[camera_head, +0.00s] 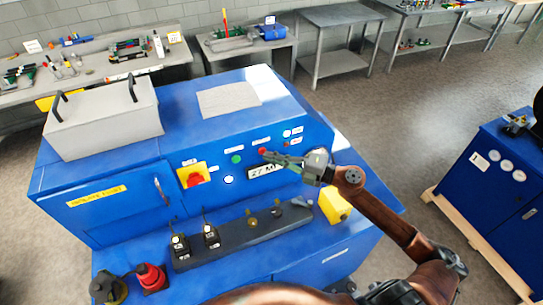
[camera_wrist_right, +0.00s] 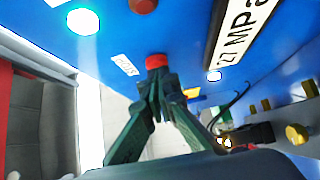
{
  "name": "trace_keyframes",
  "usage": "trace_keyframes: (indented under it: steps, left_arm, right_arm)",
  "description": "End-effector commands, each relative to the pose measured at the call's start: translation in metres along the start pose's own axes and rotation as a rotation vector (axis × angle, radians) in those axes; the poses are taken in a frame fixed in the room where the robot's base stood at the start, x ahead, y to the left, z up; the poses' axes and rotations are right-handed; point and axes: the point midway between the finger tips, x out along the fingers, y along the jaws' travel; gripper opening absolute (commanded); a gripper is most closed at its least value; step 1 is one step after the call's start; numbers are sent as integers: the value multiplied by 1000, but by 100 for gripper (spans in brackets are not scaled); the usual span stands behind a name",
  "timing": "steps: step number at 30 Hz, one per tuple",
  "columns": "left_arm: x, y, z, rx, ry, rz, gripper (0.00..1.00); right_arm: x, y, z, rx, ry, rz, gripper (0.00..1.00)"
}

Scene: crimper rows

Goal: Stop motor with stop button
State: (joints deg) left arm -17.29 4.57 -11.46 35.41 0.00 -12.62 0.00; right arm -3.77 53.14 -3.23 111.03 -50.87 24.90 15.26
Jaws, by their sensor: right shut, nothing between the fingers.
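The blue machine (camera_head: 110,215) has a sloped control panel with a red button (camera_head: 262,151) and a green button (camera_head: 237,159) to its left. In the right wrist view the red button (camera_wrist_right: 156,61) stands out from the blue panel beside a small white label. My right gripper (camera_head: 268,157) is shut and empty, with its tips at the red button. In the right wrist view its fingertips (camera_wrist_right: 158,82) meet right at the button's cap; whether they touch or press it I cannot tell. The tips partly cover the button. My left gripper is not in view.
A red mushroom knob on a yellow plate (camera_head: 193,176) sits left on the panel. A dark block (camera_head: 240,240) with fittings lies on the ledge below. A yellow box (camera_head: 334,206) stands at the ledge's right. A "27 MPa" plate (camera_wrist_right: 238,40) is beside the button.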

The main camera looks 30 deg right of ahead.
Motion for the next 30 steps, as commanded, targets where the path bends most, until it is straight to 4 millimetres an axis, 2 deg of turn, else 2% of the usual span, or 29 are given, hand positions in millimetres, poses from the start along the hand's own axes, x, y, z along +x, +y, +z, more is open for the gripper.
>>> trace_keyframes:
  steps: [8, 17, 26, 30]
  left_arm:
    - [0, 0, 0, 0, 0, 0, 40]
    - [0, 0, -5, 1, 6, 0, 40]
    - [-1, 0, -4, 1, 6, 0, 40]
    - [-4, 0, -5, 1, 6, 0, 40]
  right_arm:
    - [0, 0, 0, 0, 0, 0, 0]
    - [15, 0, 16, -1, -3, 0, 0]
    - [15, 2, 16, -2, -6, 3, 0]
    - [11, 3, 9, -2, 1, 4, 0]
